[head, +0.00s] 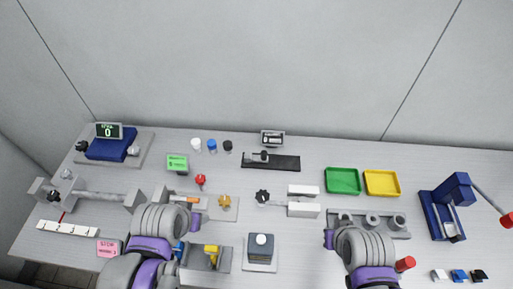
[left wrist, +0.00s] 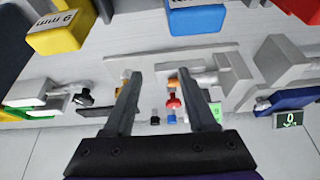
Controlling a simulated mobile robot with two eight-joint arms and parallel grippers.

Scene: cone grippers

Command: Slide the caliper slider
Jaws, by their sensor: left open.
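The likely caliper is a black rail (head: 272,162) with a grey slider (head: 259,156) near its left end and a small display (head: 272,138) behind it. It lies at the back middle of the table. My left gripper (left wrist: 155,75) is open in the left wrist view, with nothing held between its fingers. Its fingers are over the plate (left wrist: 225,48) with the orange parts. In the head view it is left and in front of the rail, its fingertips hidden by my arm. My right gripper (head: 355,245) is at the front right, its fingers not clear.
A red knob (head: 200,180) and a green labelled block (head: 177,162) stand left of the rail. White blocks (head: 303,208) and a black knob (head: 263,197) lie in front of it. Green (head: 342,190) and yellow (head: 383,192) trays are to its right.

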